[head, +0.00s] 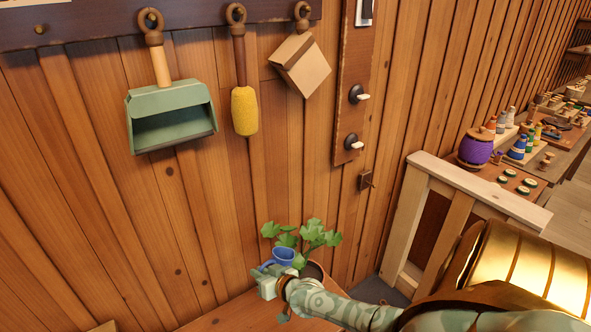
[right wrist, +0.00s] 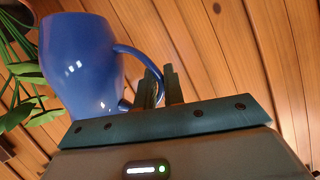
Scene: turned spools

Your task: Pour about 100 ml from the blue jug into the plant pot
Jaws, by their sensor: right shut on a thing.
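The blue jug (head: 283,257) is at the lower middle of the head view, just in front of the plant's leaves. My right gripper (head: 268,283) is beside it, and in the right wrist view the gripper (right wrist: 160,90) is shut on the handle of the jug (right wrist: 80,65). The leafy green plant (head: 310,236) rises from a brown plant pot (head: 316,269), mostly hidden behind my arm and the jug. Leaves also show left of the jug in the right wrist view. I cannot tell any liquid or stream. My left gripper is out of view.
The pot is by a plank wall (head: 200,220), on a wooden surface (head: 225,312). A green dustpan (head: 170,115), a yellow-headed brush (head: 244,110) and a pale block (head: 300,66) hang above. A wooden rail (head: 480,190) stands right, with a table of spools behind.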

